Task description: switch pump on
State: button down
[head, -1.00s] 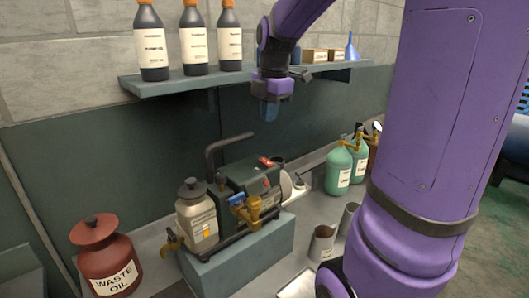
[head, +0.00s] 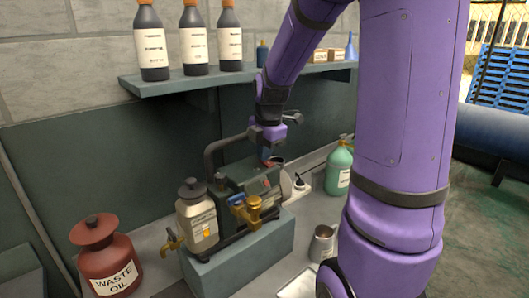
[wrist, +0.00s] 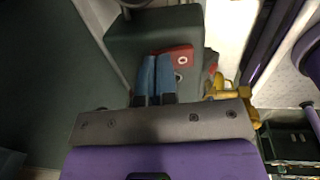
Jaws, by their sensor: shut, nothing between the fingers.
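The vacuum pump (head: 236,190) is a dark green unit with a black carry handle, brass fittings and a blue valve lever. It stands on a grey-green block (head: 245,262) on the bench. A red switch (head: 275,163) sits on its top, partly hidden by my gripper. My gripper (head: 264,153) points down over the pump top at the switch. In the wrist view, the blue fingertips (wrist: 157,62) are together, over the left part of the red switch plate (wrist: 183,58). Whether they touch it, and the switch's position, I cannot tell. The green pump body (wrist: 140,30) surrounds it.
A pale oil bottle (head: 197,220) is at the pump's left. A red waste oil can (head: 105,255) stands further left. A green cylinder (head: 339,168) and a metal cup (head: 322,243) are to the right. A shelf (head: 185,82) with dark bottles overhangs behind.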

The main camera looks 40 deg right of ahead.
jog(key=shift+f, duration=0.45)
jog(key=shift+s, duration=0.1)
